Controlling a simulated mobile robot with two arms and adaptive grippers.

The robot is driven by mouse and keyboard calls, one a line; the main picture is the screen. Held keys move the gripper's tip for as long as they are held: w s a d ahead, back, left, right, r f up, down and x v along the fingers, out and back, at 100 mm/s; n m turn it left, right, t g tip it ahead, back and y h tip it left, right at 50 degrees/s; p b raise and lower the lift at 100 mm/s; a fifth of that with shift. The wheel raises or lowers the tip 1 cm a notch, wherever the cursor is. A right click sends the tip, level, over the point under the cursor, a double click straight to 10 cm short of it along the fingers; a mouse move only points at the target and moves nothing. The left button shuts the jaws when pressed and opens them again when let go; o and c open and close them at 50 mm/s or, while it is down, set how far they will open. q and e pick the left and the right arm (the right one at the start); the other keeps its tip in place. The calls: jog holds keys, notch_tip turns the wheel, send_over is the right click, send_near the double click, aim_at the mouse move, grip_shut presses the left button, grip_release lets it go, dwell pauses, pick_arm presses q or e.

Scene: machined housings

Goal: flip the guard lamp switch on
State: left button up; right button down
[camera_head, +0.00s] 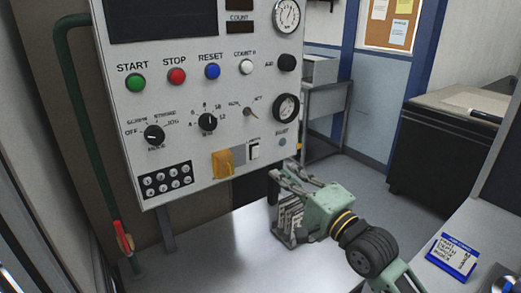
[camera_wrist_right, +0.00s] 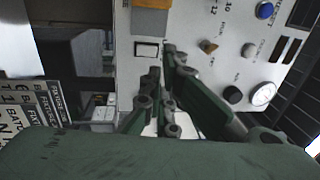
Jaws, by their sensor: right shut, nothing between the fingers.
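A small white rocker switch (camera_head: 253,150) sits low on the grey control panel (camera_head: 205,100), right of a yellow-orange block (camera_head: 223,163). Its label is too small to read, so I cannot confirm that it is the guard lamp switch. In the right wrist view the rocker (camera_wrist_right: 147,48) sits in a dark frame just beyond the fingertips. My right gripper (camera_head: 279,172) is shut and empty, below and right of the rocker. In the wrist view its fingertips (camera_wrist_right: 162,60) are close to the rocker; contact cannot be told. My left gripper is not in view.
Printed plates (camera_head: 291,217) stand beside my right gripper. A blue-edged card (camera_head: 452,257) lies on the right-hand surface. The grey surface below the panel is largely clear.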

aim_at(252, 144)
jog(key=p+x, duration=0.2)
jog(key=x, duration=0.8)
jog(key=shift+r+p, duration=0.1)
jog(key=shift+p, duration=0.25)
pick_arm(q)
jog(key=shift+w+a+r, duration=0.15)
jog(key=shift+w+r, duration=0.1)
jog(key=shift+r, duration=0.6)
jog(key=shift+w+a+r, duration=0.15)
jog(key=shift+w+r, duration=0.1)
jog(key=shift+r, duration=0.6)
pick_arm(e)
jog(key=shift+w+a, duration=0.3)
jog(key=shift+w, duration=0.1)
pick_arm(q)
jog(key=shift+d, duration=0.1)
pick_arm(e)
jog(key=shift+w+a+g+h+p, duration=0.15)
jog(key=shift+w+g+h+p, duration=0.15)
jog(key=shift+p, duration=0.9)
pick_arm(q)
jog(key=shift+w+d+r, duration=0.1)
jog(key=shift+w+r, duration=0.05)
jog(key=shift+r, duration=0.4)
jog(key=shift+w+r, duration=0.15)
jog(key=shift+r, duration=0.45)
pick_arm(e)
jog(key=shift+r, duration=0.1)
